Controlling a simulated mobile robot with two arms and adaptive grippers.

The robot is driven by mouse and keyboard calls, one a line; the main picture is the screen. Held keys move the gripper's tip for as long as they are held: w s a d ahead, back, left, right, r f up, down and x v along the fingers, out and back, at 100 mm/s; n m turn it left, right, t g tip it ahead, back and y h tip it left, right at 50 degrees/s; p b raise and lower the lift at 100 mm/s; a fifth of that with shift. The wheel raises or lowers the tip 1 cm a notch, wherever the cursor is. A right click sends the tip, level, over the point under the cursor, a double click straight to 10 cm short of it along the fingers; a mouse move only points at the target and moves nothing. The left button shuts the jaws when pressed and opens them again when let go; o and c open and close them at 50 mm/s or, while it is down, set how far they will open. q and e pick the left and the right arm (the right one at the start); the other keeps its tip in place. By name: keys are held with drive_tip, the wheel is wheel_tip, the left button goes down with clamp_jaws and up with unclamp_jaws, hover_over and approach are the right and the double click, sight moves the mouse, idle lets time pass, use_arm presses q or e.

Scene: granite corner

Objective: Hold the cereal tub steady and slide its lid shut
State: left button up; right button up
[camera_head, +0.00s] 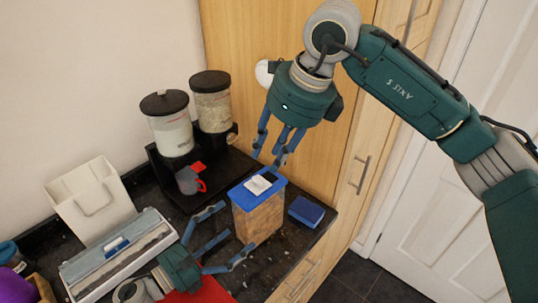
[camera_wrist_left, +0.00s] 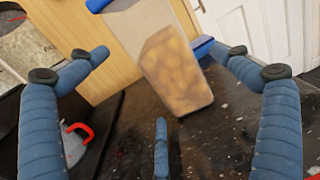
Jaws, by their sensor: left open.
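The cereal tub (camera_head: 260,222) is a clear, upright box of brown cereal on the dark counter, and it also shows in the left wrist view (camera_wrist_left: 172,72). Its blue lid (camera_head: 243,198) carries a white sliding piece (camera_head: 257,186), with a dark patch beside it that looks like an opening. My left gripper (camera_head: 237,228) is open, low on the tub's left side, its fingers spread towards the tub. In the left wrist view the tub stands beyond the fingertips, apparently not gripped. My right gripper (camera_head: 268,158) hangs above the lid with its fingers apart and empty.
A grey mug with red parts (camera_head: 188,181) and two dispensers (camera_head: 172,128) stand behind left. A small blue box (camera_head: 306,211) lies right of the tub near the counter edge. A white holder (camera_head: 92,200), a long tray (camera_head: 117,252) and a red item (camera_head: 203,292) are at left and front.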

use_arm(q)
drive_tip(key=shift+w+d, duration=0.4)
drive_tip(key=shift+d, duration=0.05)
drive_tip(key=x, duration=0.9)
drive_tip(key=shift+w+d, duration=0.2)
drive_tip(key=shift+c, duration=0.5)
